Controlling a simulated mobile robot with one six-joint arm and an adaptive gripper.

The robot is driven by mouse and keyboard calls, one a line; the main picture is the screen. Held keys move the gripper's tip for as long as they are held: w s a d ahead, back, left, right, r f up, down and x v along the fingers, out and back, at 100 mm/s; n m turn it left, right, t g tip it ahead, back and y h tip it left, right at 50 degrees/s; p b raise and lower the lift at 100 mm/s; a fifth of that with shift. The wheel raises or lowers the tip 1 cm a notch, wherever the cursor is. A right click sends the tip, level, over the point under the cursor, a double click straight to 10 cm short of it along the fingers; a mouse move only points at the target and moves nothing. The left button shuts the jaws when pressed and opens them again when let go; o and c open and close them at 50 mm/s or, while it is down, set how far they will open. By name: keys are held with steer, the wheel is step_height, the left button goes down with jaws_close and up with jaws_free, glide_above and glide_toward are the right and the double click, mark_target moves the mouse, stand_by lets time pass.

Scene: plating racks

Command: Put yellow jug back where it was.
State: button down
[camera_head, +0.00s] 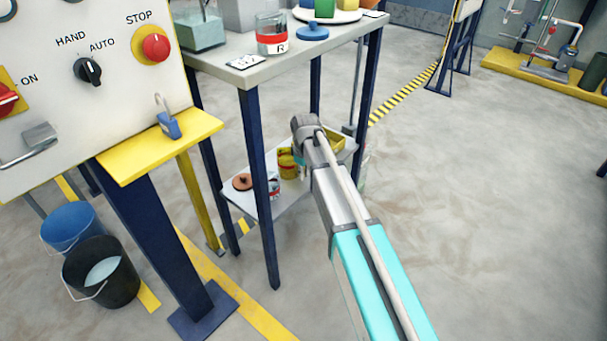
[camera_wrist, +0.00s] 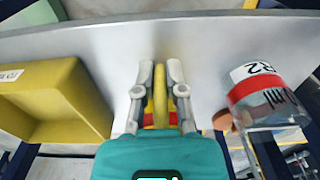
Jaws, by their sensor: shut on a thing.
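The yellow jug (camera_head: 287,165) is at the grey lower shelf (camera_head: 240,198) under the table, partly hidden by my arm. In the wrist view my gripper (camera_wrist: 160,85) is shut on a narrow upright yellow part of the jug (camera_wrist: 160,98), which looks like its handle. Most of the jug's body is hidden behind the fingers and my wrist. I cannot tell whether its base touches the shelf.
On the shelf, a yellow tray (camera_wrist: 92,112) stands left of the jug and a red-banded glass jar (camera_wrist: 272,108) right in the wrist view. A brown lid (camera_head: 242,181) lies near the jar. Table legs (camera_head: 260,190) flank the shelf. Open floor (camera_head: 480,220) lies right.

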steer(key=shift+f, duration=0.1)
steer(key=c, duration=1.2)
jaws_free()
steer(key=o, duration=0.5)
step_height(320, 180, up, 12)
steer(key=p, duration=1.2)
steer(key=shift+d, duration=0.15)
steer(key=s+d+m, duration=0.3)
steer(key=s+d, duration=0.3)
steer(key=s, duration=0.1)
steer(key=s+d+m, duration=0.4)
steer(key=s+d, duration=0.3)
steer(key=s+d+m, duration=0.3)
steer(key=s+d, duration=0.3)
steer(key=s, duration=0.1)
steer(key=shift+s+d, duration=0.15)
steer(key=shift+d, duration=0.1)
